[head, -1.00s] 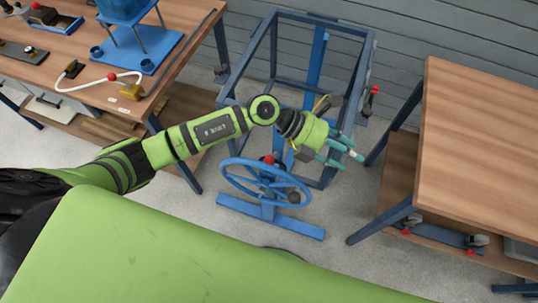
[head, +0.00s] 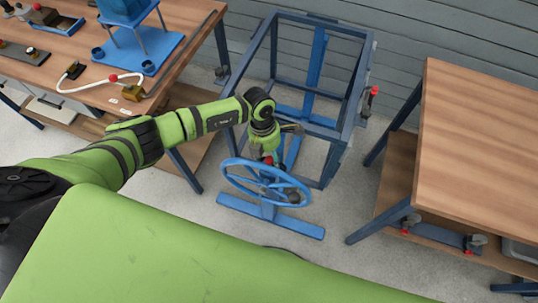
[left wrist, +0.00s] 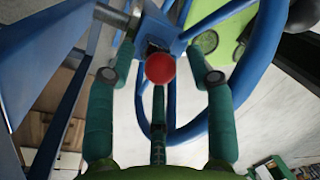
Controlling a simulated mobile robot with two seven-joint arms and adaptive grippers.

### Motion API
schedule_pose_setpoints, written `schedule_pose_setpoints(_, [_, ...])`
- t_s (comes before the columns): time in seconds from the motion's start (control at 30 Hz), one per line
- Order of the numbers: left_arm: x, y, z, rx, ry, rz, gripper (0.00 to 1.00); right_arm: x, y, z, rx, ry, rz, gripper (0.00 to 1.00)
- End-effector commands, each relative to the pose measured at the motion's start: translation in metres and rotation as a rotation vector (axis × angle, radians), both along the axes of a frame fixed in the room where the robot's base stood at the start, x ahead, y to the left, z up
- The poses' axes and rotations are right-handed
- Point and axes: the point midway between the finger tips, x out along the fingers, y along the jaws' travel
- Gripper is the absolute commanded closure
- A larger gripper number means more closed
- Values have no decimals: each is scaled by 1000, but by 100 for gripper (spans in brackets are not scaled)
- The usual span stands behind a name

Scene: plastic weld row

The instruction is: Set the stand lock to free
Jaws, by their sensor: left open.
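The blue stand (head: 268,212) stands on the floor with a blue handwheel (head: 236,181) on top. A red ball knob (head: 267,159) shows at the far side of the wheel; it looks like the end of the stand's lock lever, and the lever itself is mostly hidden. My left gripper (head: 264,155) points down over this knob. In the left wrist view the red knob (left wrist: 160,68) lies between the open teal fingers of my left gripper (left wrist: 160,76), with no clear contact. The wheel's rim (left wrist: 255,75) curves close by on the right. My right gripper is out of view.
A blue open frame (head: 362,75) stands just behind the wheel, with another red-tipped lever (head: 372,92) on its right side. Wooden benches stand at the left (head: 190,25) and right (head: 480,150).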

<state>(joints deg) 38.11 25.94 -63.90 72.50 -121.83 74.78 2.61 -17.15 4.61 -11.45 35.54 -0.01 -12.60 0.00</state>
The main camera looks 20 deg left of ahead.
Motion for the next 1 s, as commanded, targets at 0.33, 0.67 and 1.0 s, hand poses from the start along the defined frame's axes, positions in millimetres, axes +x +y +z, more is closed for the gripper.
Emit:
schedule_pose_setpoints(0.33, [-1,0,-3,-1,0,0,66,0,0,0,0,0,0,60])
schedule_pose_setpoints(0.67, [0,-1,4,-2,-3,0,100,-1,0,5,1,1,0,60])
schedule_pose_setpoints(1.0, [0,-1,21,-2,-1,0,100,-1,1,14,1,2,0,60])
